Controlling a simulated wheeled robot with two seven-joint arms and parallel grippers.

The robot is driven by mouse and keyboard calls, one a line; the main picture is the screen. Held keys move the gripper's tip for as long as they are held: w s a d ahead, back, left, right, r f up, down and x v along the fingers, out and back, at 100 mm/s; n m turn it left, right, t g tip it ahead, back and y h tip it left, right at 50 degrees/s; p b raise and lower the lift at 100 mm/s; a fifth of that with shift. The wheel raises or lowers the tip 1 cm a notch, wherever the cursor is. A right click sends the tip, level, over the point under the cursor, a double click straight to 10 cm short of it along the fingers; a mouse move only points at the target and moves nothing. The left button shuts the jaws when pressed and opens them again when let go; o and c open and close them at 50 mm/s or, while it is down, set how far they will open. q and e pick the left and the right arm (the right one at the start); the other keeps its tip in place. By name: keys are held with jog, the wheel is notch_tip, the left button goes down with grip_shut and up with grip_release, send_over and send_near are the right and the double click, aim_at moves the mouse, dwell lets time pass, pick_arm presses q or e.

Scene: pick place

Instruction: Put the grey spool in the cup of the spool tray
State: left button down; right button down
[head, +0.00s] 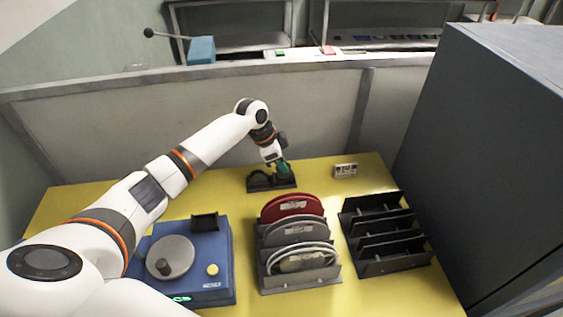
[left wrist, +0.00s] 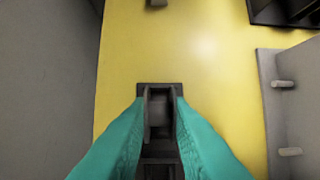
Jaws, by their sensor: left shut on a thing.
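My left gripper (head: 284,168) has teal fingers and is at the dark spool tray (head: 259,185) at the back of the yellow table. In the left wrist view, the gripper (left wrist: 158,112) is shut on the grey spool (left wrist: 158,108), which sits between the two fingertips. The dark tray (left wrist: 172,88) shows around and below the spool there. The spool is over or in the right part of the tray; I cannot tell whether it touches the cup's bottom. In the head view the fingers mostly hide the spool. My right gripper is not in view.
A rack (head: 300,285) with red, grey and pale discs stands in front of the tray. An empty dark rack (head: 395,265) is to its right. A blue machine (head: 215,270) is at left. A small grey box (head: 345,170) lies right of the tray. A low wall (head: 320,115) runs behind.

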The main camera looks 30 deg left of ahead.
pick_arm(q)
jog(key=shift+f, duration=0.2)
jog(key=shift+f, duration=0.5)
jog(key=c, duration=0.9)
grip_release()
notch_tip(320, 180, up, 8)
jog(key=p, duration=0.7)
